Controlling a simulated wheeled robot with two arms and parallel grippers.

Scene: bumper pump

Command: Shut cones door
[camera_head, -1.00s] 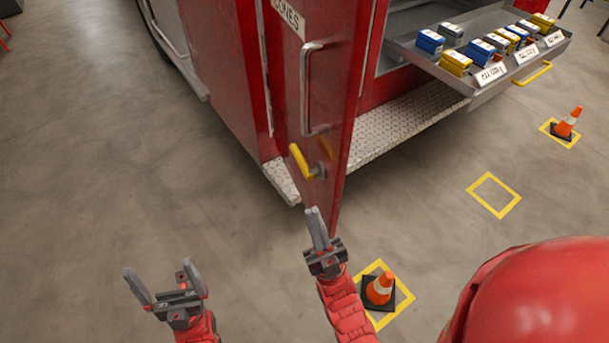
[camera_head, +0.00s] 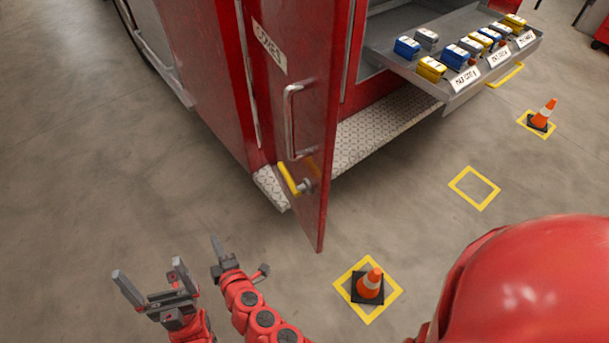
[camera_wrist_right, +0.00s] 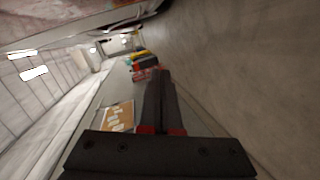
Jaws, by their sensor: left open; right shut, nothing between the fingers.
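The red cones door (camera_head: 322,130) stands open, swung out from the red truck body, with a "CONES" label (camera_head: 269,47) at its top. It carries a silver grab handle (camera_head: 290,122) and a yellow lever (camera_head: 288,178) near its lower edge. My left gripper (camera_head: 148,278) is open and empty, left of the door above the floor. My right gripper (camera_head: 217,248) is shut and empty, left of the door's lower corner and apart from it. Its shut fingers also show in the right wrist view (camera_wrist_right: 158,100).
An open drawer (camera_head: 470,90) with several blue, yellow and grey boxes juts out at right. A tread-plate step (camera_head: 385,130) runs below it. Orange cones stand in yellow floor squares, one near (camera_head: 369,284) and one far (camera_head: 543,114); another square (camera_head: 474,188) is empty. Floor at left is clear.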

